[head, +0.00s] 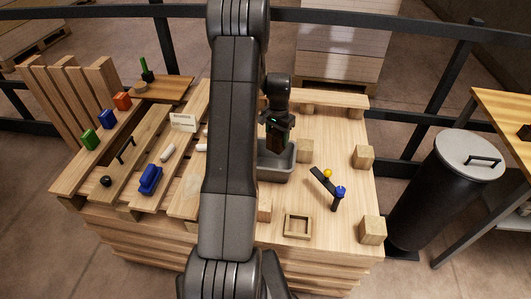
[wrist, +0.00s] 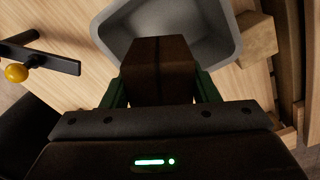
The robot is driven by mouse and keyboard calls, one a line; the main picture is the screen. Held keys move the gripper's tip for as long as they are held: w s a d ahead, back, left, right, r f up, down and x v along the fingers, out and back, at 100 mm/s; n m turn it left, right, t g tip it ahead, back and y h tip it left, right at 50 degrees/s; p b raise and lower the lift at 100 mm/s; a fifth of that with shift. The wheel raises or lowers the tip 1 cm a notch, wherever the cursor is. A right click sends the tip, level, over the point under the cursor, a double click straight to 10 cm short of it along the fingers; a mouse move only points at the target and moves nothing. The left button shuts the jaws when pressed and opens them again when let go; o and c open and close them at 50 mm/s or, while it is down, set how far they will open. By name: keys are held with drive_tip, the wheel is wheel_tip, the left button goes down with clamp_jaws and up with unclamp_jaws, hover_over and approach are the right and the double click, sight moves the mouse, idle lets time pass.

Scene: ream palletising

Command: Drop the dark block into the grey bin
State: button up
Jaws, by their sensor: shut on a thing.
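The dark block (wrist: 158,62) is dark brown and is held between the green fingers of my gripper (wrist: 155,90) in the wrist view. In the head view my gripper (head: 278,135) points down with the dark block (head: 274,141) in it. The grey bin (wrist: 112,24) is an open, rounded box; the block overlaps its opening in the wrist view. In the head view the grey bin (head: 275,174) stands on the wooden pallet top, just below the gripper, partly hidden by my arm. The block's height above the bin is hard to tell.
A black stand with an orange ball (head: 328,173) and a blue knob (head: 341,191) is right of the bin. Wooden blocks (head: 364,157) and a small square frame (head: 297,225) lie around. A lidded black barrel (head: 440,190) stands off the right side.

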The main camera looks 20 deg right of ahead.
drive_tip(key=shift+w+f, duration=0.1)
drive_tip(key=shift+w, duration=0.1)
drive_tip(key=shift+f, duration=0.15)
drive_tip(key=shift+f+b, duration=1.55)
drive_tip(key=shift+f, duration=1.2)
drive_tip(key=o, duration=1.1)
drive_tip(key=shift+o, duration=0.2)
wheel_tip(320, 180, up, 14)
drive_tip(key=shift+f, duration=0.1)
